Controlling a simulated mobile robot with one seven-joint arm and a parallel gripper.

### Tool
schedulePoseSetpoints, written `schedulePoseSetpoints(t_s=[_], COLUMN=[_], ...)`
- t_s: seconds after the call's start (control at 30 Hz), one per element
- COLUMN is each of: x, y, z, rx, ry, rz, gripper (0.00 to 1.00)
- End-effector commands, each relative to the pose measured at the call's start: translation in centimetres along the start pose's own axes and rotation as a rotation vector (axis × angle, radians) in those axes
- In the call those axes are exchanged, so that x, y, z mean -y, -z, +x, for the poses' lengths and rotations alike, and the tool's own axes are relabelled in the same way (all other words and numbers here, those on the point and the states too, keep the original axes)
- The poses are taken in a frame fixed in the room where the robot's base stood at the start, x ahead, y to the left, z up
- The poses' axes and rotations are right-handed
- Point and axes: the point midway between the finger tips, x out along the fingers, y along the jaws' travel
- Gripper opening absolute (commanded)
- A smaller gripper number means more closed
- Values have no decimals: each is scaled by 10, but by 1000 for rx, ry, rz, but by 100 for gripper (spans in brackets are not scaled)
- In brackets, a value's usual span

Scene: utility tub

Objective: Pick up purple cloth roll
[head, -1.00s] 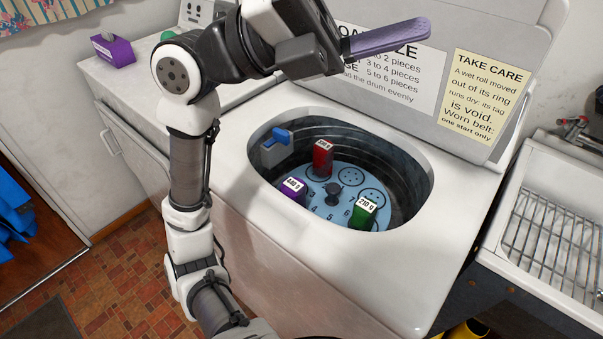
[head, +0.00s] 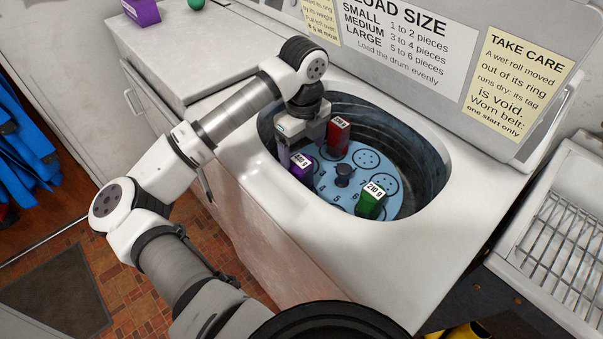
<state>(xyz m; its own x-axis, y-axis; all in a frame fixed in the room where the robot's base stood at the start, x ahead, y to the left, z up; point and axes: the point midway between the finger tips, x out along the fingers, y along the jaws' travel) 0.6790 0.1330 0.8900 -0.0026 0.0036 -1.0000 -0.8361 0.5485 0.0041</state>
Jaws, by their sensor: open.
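The purple cloth roll (head: 299,172) stands in the tub on the light-blue numbered plate (head: 338,196), at its left side, with a white weight tag on top. My gripper (head: 302,157) points down into the tub right at the purple roll. Its jaws are open, with one lilac finger showing at the roll's left. The other finger is mostly hidden, and I cannot tell whether either finger touches the roll.
A red roll (head: 338,138) stands close behind, right of my gripper. A green roll (head: 370,203) stands at the front right, and a dark knob (head: 343,176) at the plate's middle. The white tub rim (head: 400,262) surrounds them. A purple box (head: 142,12) sits on the counter.

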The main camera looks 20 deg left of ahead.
Motion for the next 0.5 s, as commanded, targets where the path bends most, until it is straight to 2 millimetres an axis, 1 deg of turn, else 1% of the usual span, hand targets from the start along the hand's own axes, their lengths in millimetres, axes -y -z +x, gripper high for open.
schedulePoseSetpoints(t_s=[0.03, 0.13, 0.2, 0.37, 0.5], x=[0, 0, 0, 0, -4], y=[1, 1, 1, 1, 0], z=[9, 24, 31, 40, 56], rx=[-5, -4, -3, -3, -6], ry=[1, 2, 2, 3, 3], rz=[1, 2, 3, 4, 3], gripper=[80, 80, 80, 80, 80])
